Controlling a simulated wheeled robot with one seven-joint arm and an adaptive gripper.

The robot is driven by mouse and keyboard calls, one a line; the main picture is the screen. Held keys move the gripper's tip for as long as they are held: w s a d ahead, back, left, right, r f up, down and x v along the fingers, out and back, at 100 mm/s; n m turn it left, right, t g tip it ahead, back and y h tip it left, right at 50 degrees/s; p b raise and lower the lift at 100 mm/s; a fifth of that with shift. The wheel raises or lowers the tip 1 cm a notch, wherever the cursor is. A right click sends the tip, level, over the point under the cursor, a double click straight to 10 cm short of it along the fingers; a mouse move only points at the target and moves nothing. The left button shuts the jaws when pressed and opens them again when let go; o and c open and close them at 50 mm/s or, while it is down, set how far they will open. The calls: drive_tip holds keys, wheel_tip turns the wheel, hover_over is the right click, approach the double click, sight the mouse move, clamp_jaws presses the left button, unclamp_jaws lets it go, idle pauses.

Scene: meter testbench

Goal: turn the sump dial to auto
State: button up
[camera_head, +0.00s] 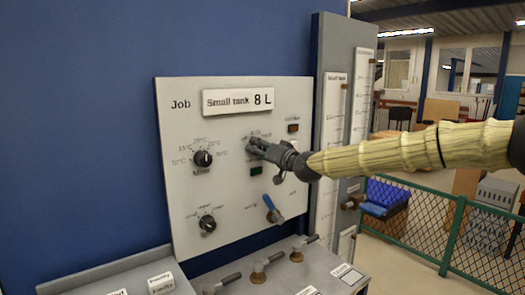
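A white panel (225,185) headed "Job" and "Small tank 8 L" is mounted against a blue wall. My gripper (252,147) is at the panel's upper right, over a spot with small scale marks above it. Its fingers hide whatever is there, probably a dial; I cannot tell whether they touch it or are open or shut. A black dial (203,158) at upper left seems labelled "Mixer". Another black dial (208,223) is at lower left, its label too small to read. I cannot read which dial is the sump dial.
A blue-handled valve (270,208) is below my gripper, with a dark green indicator (256,171) between. An orange indicator (293,128) is at upper right. Several lever valves line the grey bench (290,270) below. Tall gauges (333,150) stand right, behind my arm; a green fence (450,225) is beyond.

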drive_tip(key=v, duration=1.2)
